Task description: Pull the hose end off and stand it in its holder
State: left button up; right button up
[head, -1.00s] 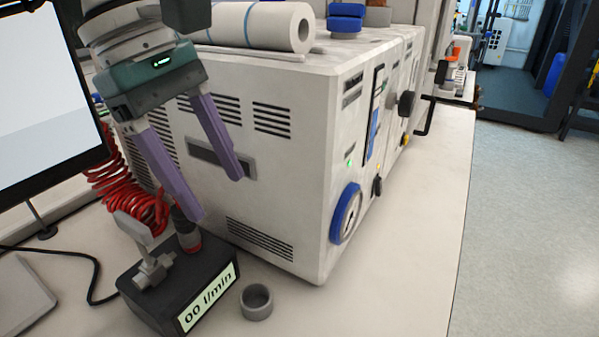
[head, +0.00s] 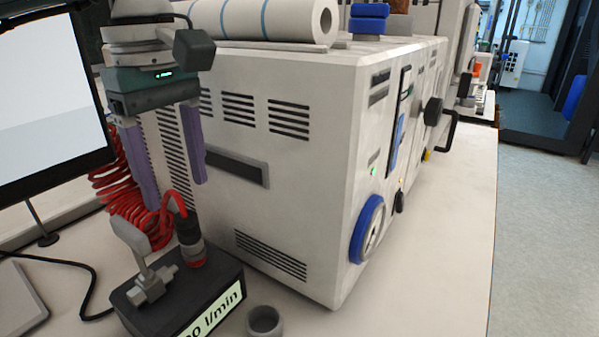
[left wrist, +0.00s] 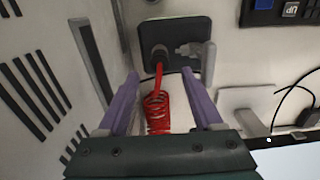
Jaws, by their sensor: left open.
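The hose end (head: 190,240), a dark grey connector with a red band, stands upright on the black flow-meter box (head: 222,277). A red coiled hose (head: 128,200) runs up to its top. A small grey ring-shaped cup (head: 264,321), apparently the holder, stands empty on the bench beside the box, cut by the lower picture edge. My left gripper (head: 175,193) is open and empty, its purple fingers pointing down above the hose end. In the left wrist view the hose end (left wrist: 160,52) shows beyond and between the fingertips, apart from them. My right gripper is not in view.
A grey valve lever (head: 132,240) rises from the box, left of the hose end. A large white cabinet (head: 300,190) stands close behind. A monitor (head: 45,100) is at the left. Bare bench (head: 420,270) lies to the right.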

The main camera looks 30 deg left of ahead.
aim_at(185, 216)
pick_arm(q)
notch_tip(185, 216, down, 8)
jog(key=b, duration=0.6)
jog(key=shift+f, duration=0.1)
dwell(0.8)
jog(key=shift+c, duration=0.4)
grip_shut()
dwell(1.2)
jog(key=shift+r+p, duration=2.1)
jog(key=shift+r, duration=0.95)
